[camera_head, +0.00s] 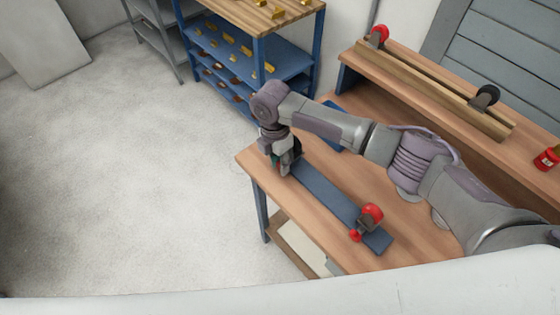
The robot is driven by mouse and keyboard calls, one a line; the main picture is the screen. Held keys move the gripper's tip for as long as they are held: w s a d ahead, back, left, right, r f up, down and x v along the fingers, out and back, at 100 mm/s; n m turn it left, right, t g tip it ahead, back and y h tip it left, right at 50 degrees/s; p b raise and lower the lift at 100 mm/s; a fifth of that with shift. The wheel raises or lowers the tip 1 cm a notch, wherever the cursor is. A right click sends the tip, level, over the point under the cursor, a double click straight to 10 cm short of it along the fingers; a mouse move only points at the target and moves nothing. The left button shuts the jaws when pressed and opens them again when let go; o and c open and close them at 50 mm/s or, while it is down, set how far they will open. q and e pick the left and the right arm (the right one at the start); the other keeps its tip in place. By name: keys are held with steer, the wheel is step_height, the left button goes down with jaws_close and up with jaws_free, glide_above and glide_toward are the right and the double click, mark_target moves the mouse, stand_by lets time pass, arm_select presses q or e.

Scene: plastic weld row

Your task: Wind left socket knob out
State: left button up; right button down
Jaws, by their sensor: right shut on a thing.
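A long blue-grey bar (335,195) lies on the wooden workbench (403,225). At its near right end sits a clamp-like socket with a red knob (372,213) and a smaller red part (355,235) below it. My right gripper (285,165) reaches down at the bar's far left end, fingers pointing down. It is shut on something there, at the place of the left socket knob. The gripper and wrist hide the knob, so its shape and turn cannot be seen. My left gripper is not in view.
A raised wooden shelf behind the bench carries a long beam (430,88) with a red wheel-like part (379,35) and a black one (487,96). A red can (547,158) stands at right. A blue rack (262,60) holds several yellow pieces. The floor at left is clear.

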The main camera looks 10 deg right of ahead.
steer(key=shift+w+a+f+g+h+b, duration=0.15)
steer(key=shift+a+g+h+b, duration=0.05)
steer(key=shift+g+h+b, duration=0.35)
steer(key=shift+w+f+g+h+b, duration=0.1)
steer(key=shift+g+h+b, duration=0.25)
steer(key=shift+g+b, duration=0.5)
steer(key=shift+g+h+b, duration=0.7)
steer(key=shift+g+b, duration=0.1)
steer(key=shift+b, duration=0.65)
steer(key=shift+r, duration=0.2)
steer(key=c, duration=0.9)
jaws_free()
steer(key=shift+o, duration=0.2)
steer(key=shift+w, duration=0.1)
steer(key=shift+w+r, duration=0.1)
steer(key=shift+r, duration=0.6)
step_height(320, 180, up, 8)
steer(key=shift+r, duration=0.25)
